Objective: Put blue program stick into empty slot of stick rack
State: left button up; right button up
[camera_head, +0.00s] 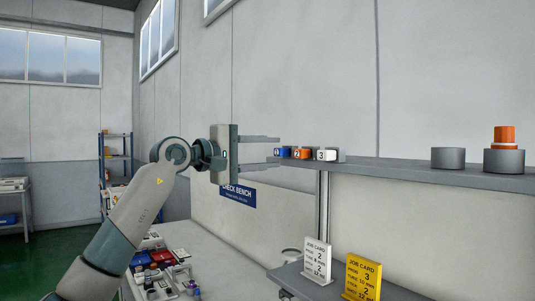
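The blue program stick (282,152), marked 1, sits at the left end of a row on the grey shelf. An orange stick (302,153) marked 2 and a white stick (326,155) marked 3 stand to its right. They appear to sit in a low dark stick rack, whose slots I cannot make out. My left gripper (278,152) is open, its two fingers pointing right with a clear gap between them. Its fingertips are near the blue stick in the picture; I cannot tell whether they touch it. My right gripper is not in view.
The grey shelf (420,173) runs right, with a grey cylinder (448,158) and an orange-topped one (504,150). Below stand a white job card (317,260) and a yellow job card (363,277). A cluttered bench (215,255) lies lower left. The wall stands behind.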

pick_arm(q)
jog(key=shift+a, duration=0.1)
